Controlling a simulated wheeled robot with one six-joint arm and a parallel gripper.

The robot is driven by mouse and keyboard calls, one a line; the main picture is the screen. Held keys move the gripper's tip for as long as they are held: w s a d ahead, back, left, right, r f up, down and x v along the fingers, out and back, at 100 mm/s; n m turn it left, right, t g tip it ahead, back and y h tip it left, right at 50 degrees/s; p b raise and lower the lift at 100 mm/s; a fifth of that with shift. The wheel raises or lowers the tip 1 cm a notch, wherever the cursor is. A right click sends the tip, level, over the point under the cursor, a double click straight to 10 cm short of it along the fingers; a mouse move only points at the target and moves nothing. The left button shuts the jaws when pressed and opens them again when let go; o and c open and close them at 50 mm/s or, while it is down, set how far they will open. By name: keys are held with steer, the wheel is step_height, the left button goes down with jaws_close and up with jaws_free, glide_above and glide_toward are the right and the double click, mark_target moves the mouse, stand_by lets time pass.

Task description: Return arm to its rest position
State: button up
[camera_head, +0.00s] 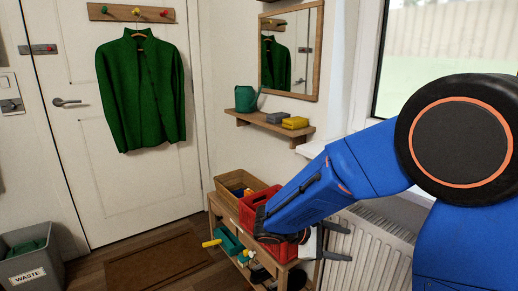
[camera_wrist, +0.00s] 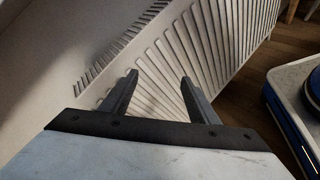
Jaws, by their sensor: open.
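My blue arm (camera_head: 350,165) reaches in from the right side of the head view and bends down to the left. My gripper (camera_head: 345,243) is at its end, low beside the shelf and in front of the white radiator. In the wrist view my gripper (camera_wrist: 160,85) has its two dark fingers spread apart, with nothing between them. Behind the fingers are the fins of the radiator (camera_wrist: 215,35). The arm hides part of the shelf and the red crate.
The wooden shelf (camera_head: 215,211) holds a red crate (camera_head: 247,211), a wooden box (camera_head: 236,183) and several tools. The radiator (camera_head: 385,250) stands close to my gripper. A wall shelf (camera_head: 262,124), a mirror and a window are above. A grey waste bin (camera_head: 55,268) stands at left.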

steer(key=s+d+r+m+g+y, duration=0.2)
steer(key=s+d+m+y, duration=0.45)
steer(key=s, duration=0.55)
steer(key=s+a+r+m+t+y, duration=0.1)
steer(key=s+r+m+t+y, duration=0.1)
steer(key=s, duration=0.3)
steer(key=s+a+r+m+t+y, duration=0.1)
steer(key=s+m+t+y, duration=0.1)
steer(key=s+m+y, duration=0.2)
steer(key=shift+s+a+r, duration=0.3)
steer(key=shift+s+r, duration=0.05)
steer(key=shift+s, duration=0.85)
